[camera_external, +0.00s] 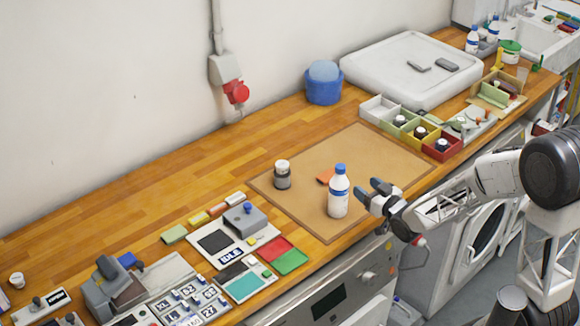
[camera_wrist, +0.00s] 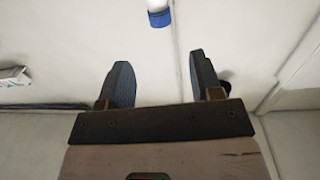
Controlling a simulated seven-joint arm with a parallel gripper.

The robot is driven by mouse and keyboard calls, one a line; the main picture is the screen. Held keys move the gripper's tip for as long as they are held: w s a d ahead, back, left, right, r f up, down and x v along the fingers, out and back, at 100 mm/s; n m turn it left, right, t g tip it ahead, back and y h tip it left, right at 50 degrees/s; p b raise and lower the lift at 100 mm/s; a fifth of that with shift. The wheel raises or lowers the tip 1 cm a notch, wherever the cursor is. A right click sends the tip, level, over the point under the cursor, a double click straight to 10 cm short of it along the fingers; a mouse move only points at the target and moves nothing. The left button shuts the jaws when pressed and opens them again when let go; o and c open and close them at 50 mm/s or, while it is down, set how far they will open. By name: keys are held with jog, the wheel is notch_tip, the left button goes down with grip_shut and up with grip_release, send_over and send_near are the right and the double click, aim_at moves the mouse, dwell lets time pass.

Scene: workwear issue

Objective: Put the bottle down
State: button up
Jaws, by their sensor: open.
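The bottle (camera_external: 338,194) is white with a blue cap and a label. It stands upright on the brown mat (camera_external: 378,150) near the mat's front edge. My gripper (camera_external: 368,194) is just to the right of the bottle, with its fingers apart and nothing between them. In the wrist view, my gripper (camera_wrist: 160,80) shows two separated dark fingers with an empty gap. A blue cap with a bit of white (camera_wrist: 159,17) shows beyond the fingertips at the top edge of the wrist view.
A dark jar with a white lid (camera_external: 282,175) stands left of the bottle, and an orange piece (camera_external: 326,175) lies behind it. Divided bins (camera_external: 376,109) stand at the mat's back right. A grey device (camera_external: 245,218) is at the left. The mat's back part is clear.

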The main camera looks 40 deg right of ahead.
jog(key=shift+a, duration=0.15)
jog(key=s+a+r+g, duration=0.1)
jog(key=s+a+g, duration=0.3)
jog(key=s, duration=0.3)
jog(key=s+a+r+g, duration=0.2)
jog(key=s+a+g, duration=0.2)
jog(key=s+g, duration=0.2)
jog(key=s+a+r+g+y, duration=0.1)
jog(key=s+a+g, duration=0.3)
jog(key=s, duration=0.5)
jog(key=shift+s+a+r+n+g, duration=0.2)
jog(key=shift+s+r+n+g, duration=0.1)
jog(key=shift+r+g, duration=0.4)
jog(key=shift+f, duration=0.1)
